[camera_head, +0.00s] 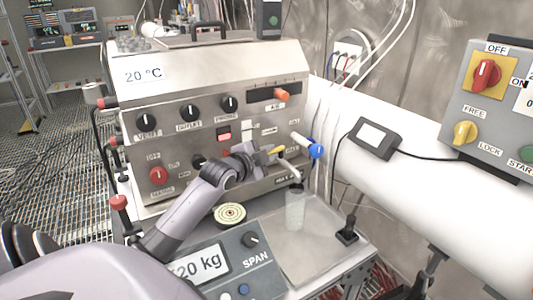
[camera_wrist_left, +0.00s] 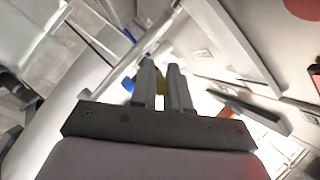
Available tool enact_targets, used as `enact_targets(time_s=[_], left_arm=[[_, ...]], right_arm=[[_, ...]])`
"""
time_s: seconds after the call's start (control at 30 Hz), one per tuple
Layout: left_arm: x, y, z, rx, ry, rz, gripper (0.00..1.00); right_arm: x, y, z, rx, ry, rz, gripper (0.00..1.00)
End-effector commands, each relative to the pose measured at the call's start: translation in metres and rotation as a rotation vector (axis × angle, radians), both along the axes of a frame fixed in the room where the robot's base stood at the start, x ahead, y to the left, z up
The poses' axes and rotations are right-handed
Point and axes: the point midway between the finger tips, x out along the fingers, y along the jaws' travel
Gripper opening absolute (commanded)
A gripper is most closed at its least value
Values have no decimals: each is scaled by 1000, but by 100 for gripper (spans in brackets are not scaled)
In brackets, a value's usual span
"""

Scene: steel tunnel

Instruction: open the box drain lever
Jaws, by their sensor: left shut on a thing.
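The box (camera_head: 205,80) is a steel cabinet with knobs and levers on its front, in the head view. My left gripper (camera_head: 266,152) is at this lever. The gripper hides the lever's base. I cannot tell how far the lever is turned. My right gripper is not in view.
A blue-handled valve (camera_head: 315,151) with a spout is just right of the yellow handle, above a clear bottle (camera_head: 295,210). An orange slider knob (camera_head: 281,95) is higher up.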

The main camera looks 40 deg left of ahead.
Motion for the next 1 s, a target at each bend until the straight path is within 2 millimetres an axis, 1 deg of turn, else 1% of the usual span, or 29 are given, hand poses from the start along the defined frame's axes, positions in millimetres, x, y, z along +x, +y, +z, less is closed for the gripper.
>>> enact_targets(time_s=[0.37, 0.63, 0.87, 1.0], left_arm=[[0, -11, -1, -8, 0, 197, 0], [1, -20, -2, -10, 1, 365, 0], [3, -27, -3, -9, 1, 525, 0], [6, -32, -4, -8, 2, 629, 0]], right_arm=[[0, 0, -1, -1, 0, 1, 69], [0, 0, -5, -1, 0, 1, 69], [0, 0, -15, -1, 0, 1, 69], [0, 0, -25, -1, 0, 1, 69]])
